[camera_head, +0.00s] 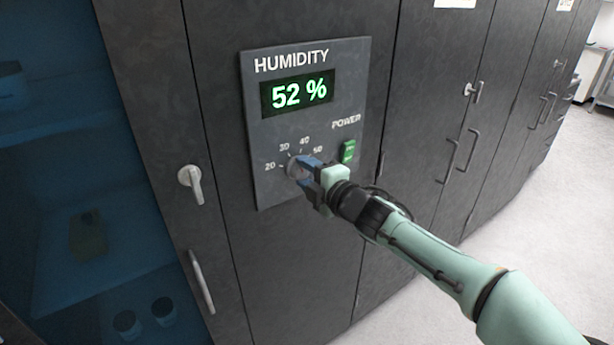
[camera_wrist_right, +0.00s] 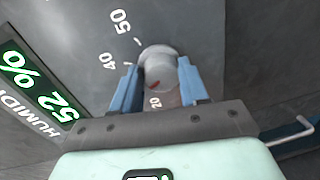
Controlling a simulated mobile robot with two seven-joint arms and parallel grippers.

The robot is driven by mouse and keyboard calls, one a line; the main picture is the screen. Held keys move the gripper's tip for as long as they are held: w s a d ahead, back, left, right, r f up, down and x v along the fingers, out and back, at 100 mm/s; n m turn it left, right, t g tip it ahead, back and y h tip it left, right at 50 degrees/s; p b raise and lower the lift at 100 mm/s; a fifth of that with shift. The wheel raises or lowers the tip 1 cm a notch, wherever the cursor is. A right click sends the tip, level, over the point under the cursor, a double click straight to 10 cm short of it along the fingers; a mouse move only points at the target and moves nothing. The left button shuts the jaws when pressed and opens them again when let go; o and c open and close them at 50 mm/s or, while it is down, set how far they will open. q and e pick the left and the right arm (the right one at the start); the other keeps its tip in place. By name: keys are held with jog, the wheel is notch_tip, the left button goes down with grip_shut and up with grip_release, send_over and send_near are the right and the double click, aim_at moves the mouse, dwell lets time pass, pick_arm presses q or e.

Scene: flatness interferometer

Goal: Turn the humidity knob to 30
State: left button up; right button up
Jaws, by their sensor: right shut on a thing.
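The humidity knob (camera_head: 294,166) is a small pale round knob on the grey control panel (camera_head: 272,190), below the green display (camera_head: 298,93), which reads 52 %. Scale marks 20, 30, 40 and 50 run around the knob. My right gripper (camera_head: 302,169) is shut on the knob. In the right wrist view the knob (camera_wrist_right: 159,68) sits between the two blue fingers of the right gripper (camera_wrist_right: 158,88). My left gripper is not in view.
A green power switch (camera_head: 348,151) is right of the knob on the panel. Dark cabinet doors with handles (camera_head: 191,184) flank it. An open blue-lit cabinet (camera_head: 75,190) stands at left. Pale floor (camera_head: 530,215) lies clear at right.

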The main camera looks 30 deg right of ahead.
dwell(0.4)
jog(key=o, duration=1)
jog(key=shift+o, duration=0.2)
jog(key=s+d+r+p, duration=0.1)
jog(key=s+p, duration=0.1)
jog(key=s, duration=1.1)
jog(key=shift+r, duration=0.15)
jog(key=shift+s, duration=0.1)
